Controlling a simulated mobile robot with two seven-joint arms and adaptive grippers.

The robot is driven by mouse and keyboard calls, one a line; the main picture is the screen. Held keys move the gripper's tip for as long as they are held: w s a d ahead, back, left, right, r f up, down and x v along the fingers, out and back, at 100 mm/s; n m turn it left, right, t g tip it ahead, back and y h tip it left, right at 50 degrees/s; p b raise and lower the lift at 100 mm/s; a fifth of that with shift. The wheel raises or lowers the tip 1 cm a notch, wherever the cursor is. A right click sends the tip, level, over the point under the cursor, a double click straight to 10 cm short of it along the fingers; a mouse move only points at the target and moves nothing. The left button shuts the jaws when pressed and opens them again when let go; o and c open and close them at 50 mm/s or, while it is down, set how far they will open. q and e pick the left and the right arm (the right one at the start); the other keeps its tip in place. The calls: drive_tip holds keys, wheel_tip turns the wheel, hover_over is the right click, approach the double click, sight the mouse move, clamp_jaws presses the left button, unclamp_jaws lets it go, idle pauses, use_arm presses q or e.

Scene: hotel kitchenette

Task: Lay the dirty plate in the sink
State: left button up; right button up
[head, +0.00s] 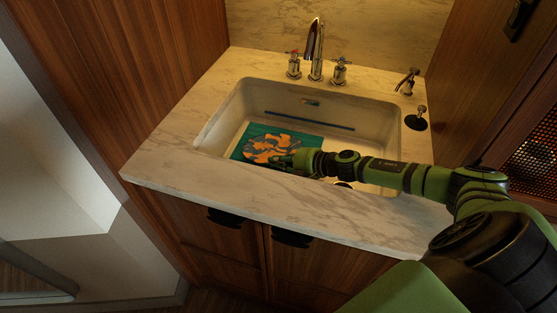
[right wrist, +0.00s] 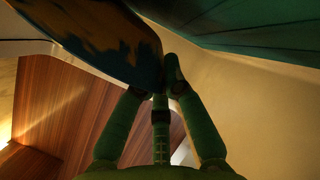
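The dirty plate (head: 268,147) is blue-grey with orange patches and shows over the front left of the sink (head: 375,112). A flat teal item (head: 304,142) shows behind and around it in the head view. My right gripper (head: 290,161) reaches in from the right and meets the plate's near right edge. In the right wrist view, the plate (right wrist: 105,38) comes down between the fingers (right wrist: 163,82), which look closed on its rim and are partly hidden by it. The teal surface (right wrist: 250,28) appears apart from the plate there. Whether the plate touches the sink floor cannot be told. My left gripper is out of view.
A chrome faucet (head: 316,50) with two handles stands behind the sink. A soap dispenser (head: 407,82) and a dark stopper-like piece (head: 417,119) are at the right. A dark blue strip (head: 310,120) lies along the basin's back. The marble counter's left side (head: 165,150) is clear.

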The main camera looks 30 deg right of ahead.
drive_tip(key=shift+o, duration=1.3)
